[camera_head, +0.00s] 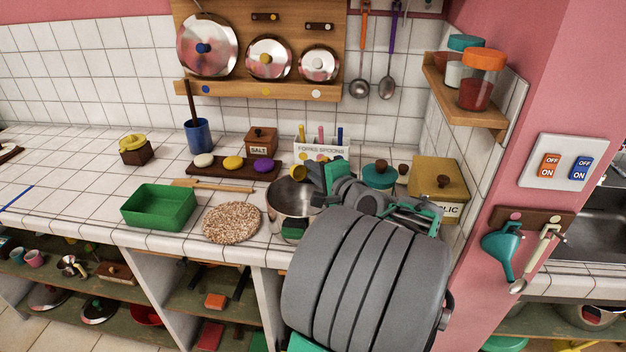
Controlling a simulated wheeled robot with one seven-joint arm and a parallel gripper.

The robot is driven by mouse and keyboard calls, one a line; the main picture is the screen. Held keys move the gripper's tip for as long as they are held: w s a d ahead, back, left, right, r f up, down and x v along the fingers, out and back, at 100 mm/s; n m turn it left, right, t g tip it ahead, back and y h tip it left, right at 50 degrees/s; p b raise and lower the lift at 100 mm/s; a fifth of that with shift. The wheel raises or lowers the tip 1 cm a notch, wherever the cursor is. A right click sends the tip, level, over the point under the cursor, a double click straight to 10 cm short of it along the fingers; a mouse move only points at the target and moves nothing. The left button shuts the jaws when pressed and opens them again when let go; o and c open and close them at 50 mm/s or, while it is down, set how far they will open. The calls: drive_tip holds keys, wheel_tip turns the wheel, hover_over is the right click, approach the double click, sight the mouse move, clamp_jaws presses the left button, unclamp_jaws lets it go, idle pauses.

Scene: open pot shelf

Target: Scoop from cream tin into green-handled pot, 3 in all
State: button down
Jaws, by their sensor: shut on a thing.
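A steel pot (287,198) stands on the counter in the middle of the view. A green handle (295,230) shows at its front, partly covered by my arm. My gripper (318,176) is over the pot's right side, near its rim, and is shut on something. What it holds is too small and too covered to make out. A small brown rounded thing (298,171) shows at the pot's back rim, beside the fingers. I cannot pick out a cream tin; my arm hides part of the counter right of the pot. The pot's contents are not clear.
A woven mat (232,223) and a green tray (159,207) lie left of the pot. Behind are a spoon holder (322,150) and salt box (261,141).

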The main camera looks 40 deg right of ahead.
drive_tip(key=shift+f+t+b, duration=0.4)
drive_tip(key=shift+t+b, duration=0.3)
drive_tip(key=shift+b, duration=1.35)
drive_tip(key=shift+r+b, duration=0.2)
drive_tip(key=shift+b, duration=0.15)
drive_tip(key=r+p, duration=0.1)
drive_tip(key=p, duration=0.3)
drive_tip(key=shift+g, duration=0.3)
drive_tip(key=g+p, duration=0.2)
drive_tip(key=p, duration=0.3)
drive_tip(key=g+p, duration=0.1)
drive_tip(key=p, duration=0.5)
drive_tip(key=shift+r+g+y, duration=0.3)
drive_tip(key=shift+g+y, duration=0.1)
